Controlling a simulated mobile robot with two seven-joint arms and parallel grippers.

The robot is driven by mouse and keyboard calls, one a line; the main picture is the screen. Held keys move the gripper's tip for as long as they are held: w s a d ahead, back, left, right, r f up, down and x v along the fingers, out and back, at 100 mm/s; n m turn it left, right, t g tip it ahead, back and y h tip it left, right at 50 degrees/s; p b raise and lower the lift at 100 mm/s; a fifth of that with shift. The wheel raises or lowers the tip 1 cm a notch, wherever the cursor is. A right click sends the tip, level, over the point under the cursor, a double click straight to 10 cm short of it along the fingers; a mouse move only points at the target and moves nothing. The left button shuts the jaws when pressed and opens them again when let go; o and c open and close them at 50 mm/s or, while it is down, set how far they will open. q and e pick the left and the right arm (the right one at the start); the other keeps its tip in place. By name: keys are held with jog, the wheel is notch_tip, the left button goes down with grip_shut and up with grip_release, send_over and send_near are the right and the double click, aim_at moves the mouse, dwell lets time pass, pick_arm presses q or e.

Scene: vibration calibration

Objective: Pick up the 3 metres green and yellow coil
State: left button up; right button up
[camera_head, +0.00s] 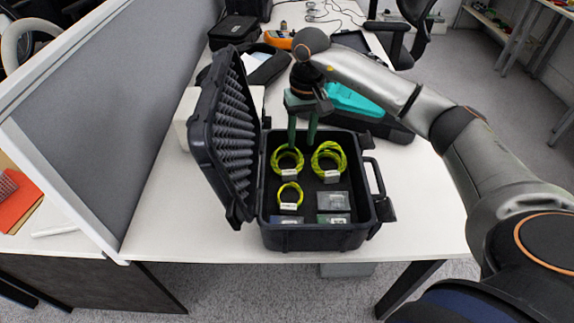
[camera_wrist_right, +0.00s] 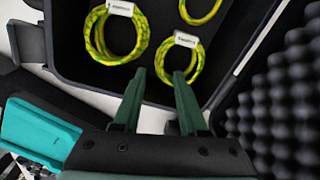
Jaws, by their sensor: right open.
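An open black case (camera_head: 262,236) holds three green and yellow coils with white labels, too small to read. In the head view, one coil (camera_head: 274,162) is at the back left, a thicker one (camera_head: 317,160) at the back right, and a smaller one (camera_head: 281,193) at the front left. My right gripper (camera_head: 302,143) points down over the back of the case, by the back-left coil. In the wrist view its fingers (camera_wrist_right: 159,73) are open and empty, with the back-left coil (camera_wrist_right: 161,62) just beyond the tips. The thicker coil (camera_wrist_right: 92,40) is left of it. My left gripper is out of view.
The case's foam-lined lid (camera_head: 232,125) stands open at the left. Small flat boxes (camera_head: 333,201) lie in its front right. A teal-lined case (camera_head: 352,101) sits behind. A grey divider (camera_head: 130,90) bounds the desk's left; the white desk (camera_head: 425,205) is clear at the right.

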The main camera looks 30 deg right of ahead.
aim_at(297, 157)
jog(key=shift+w+a+f, duration=0.1)
jog(key=shift+w+f, duration=0.1)
jog(key=shift+f, duration=1.35)
jog(key=shift+w+a+f, duration=0.1)
jog(key=shift+w+f, duration=0.1)
jog(key=shift+f, duration=1.3)
jog(key=shift+c, duration=0.4)
grip_shut()
